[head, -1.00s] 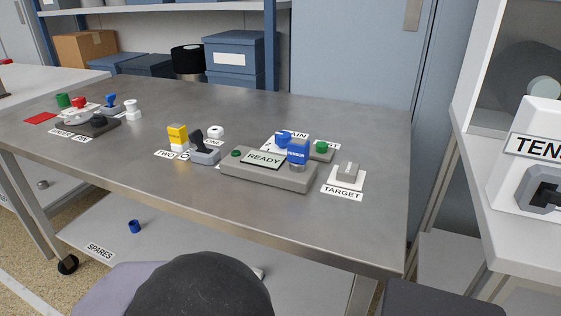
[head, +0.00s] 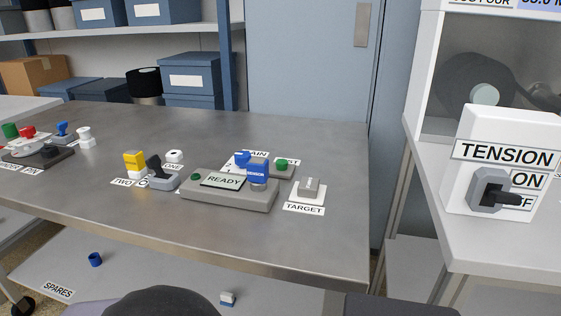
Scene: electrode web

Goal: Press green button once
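Several green parts show. A green cap (head: 10,130) is at the far left edge, by a red one. I cannot tell from the view whether any is pressed. My gripper is not in view.
A grey switch (head: 309,187) is by the TARGET label. A TENSION lever box (head: 510,135) is on the right shelf. The table front is clear.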

